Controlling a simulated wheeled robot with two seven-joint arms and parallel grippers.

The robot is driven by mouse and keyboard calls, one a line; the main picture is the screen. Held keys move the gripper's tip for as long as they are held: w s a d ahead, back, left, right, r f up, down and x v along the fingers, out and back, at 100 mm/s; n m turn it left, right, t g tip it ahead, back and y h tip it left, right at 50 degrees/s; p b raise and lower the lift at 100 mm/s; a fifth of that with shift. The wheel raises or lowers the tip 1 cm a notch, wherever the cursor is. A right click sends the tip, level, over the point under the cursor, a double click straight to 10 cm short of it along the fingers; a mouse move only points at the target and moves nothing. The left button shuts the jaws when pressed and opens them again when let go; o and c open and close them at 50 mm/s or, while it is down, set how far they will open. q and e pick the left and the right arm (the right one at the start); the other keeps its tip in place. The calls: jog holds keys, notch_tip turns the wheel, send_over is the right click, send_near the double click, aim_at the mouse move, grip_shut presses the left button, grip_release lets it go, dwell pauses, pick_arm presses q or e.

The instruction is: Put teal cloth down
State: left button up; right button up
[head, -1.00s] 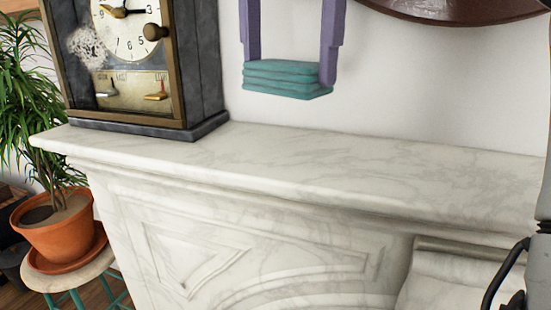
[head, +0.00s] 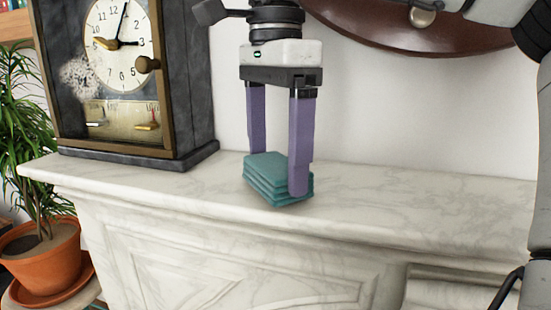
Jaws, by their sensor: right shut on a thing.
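The teal cloth (head: 266,181) is a folded stack of several layers, low over the marble mantel (head: 400,195) near its middle. Its underside looks at or very close to the mantel top; I cannot tell for sure if it touches. My right gripper (head: 279,182) points down with its two purple fingers on either side of the cloth, shut on it. The front finger hides part of the cloth's right side. My left gripper is not in view.
A dark mantel clock (head: 130,75) with a white dial stands to the left of the cloth. A brown round object (head: 440,38) hangs on the wall at upper right. The mantel right of the cloth is clear. A potted plant (head: 42,255) stands at lower left.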

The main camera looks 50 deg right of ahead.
aim_at(275, 163)
jog(key=shift+f, duration=0.35)
jog(key=shift+f, duration=0.1)
jog(key=o, duration=0.9)
notch_tip(275, 163, up, 8)
jog(key=shift+f, duration=0.1)
jog(key=shift+f, duration=0.1)
